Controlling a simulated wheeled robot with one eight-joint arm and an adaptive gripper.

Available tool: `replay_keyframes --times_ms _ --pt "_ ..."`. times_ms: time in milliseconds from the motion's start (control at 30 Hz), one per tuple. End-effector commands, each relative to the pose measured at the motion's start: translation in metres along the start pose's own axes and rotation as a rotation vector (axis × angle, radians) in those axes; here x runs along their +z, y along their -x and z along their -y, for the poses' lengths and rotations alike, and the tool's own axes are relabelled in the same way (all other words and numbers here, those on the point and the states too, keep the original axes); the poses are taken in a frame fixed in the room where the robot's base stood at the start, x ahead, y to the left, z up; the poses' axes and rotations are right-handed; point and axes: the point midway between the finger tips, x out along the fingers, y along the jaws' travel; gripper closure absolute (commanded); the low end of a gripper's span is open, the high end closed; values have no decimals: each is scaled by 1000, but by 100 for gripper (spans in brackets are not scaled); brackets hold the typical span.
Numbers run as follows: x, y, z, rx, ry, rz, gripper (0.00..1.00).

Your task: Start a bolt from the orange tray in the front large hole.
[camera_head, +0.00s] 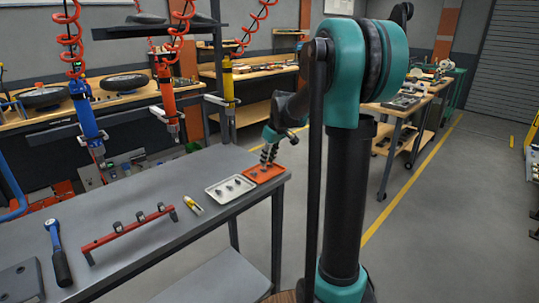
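The orange tray (252,178) lies at the right end of the grey table, with small dark items in it that look like bolts. My gripper (267,157) points down over the far right part of this tray. It is too small in view to tell whether its fingers are open or shut, or whether they hold a bolt. The front large hole cannot be made out. A dark grey plate (20,281) is cut off at the table's lower left, and a red bar with dark clips (128,234) lies on the table.
A white tray (213,194) with several dark parts sits left of the orange tray. A yellow marker-like item (193,206) and a blue-and-black ratchet (58,252) lie on the table. Blue (86,115), orange (168,100) and yellow (228,88) tools hang on red coils above its far edge.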

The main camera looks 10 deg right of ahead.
Motion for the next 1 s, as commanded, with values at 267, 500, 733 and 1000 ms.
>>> replay_keyframes --times_ms 267,500,733,1000 --pt "0 -26 0 0 1 0 74" --pt "0 -40 0 0 1 0 74" --pt "0 -45 0 0 0 0 74" --pt "0 -45 0 0 0 0 80"
